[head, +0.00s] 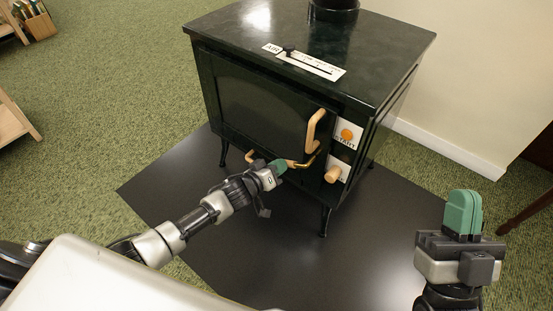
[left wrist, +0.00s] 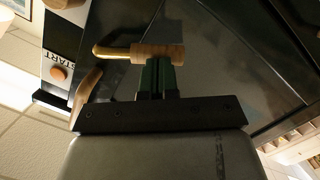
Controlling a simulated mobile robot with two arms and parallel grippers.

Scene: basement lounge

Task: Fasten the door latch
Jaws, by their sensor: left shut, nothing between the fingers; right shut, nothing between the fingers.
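A dark green stove (head: 385,85) has a closed-looking front door (head: 255,105); whether it is fully closed is hard to tell. A tall wooden handle (head: 315,130) stands at the door's right side. A latch lever (head: 303,164) with a wooden grip and brass end sits below it. My left gripper (head: 281,166) is shut, its fingertips right at the lever. In the left wrist view, the green fingertips (left wrist: 157,78) meet the lever's wooden grip (left wrist: 158,53) and hide part of it; contact is not certain. My right gripper (head: 463,213) is shut and empty, away from the stove.
An orange start button (head: 347,134) and a wooden knob (head: 333,175) are right of the door. An air slider (head: 310,62) is on top. The stove stands on a black floor plate (head: 260,240).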

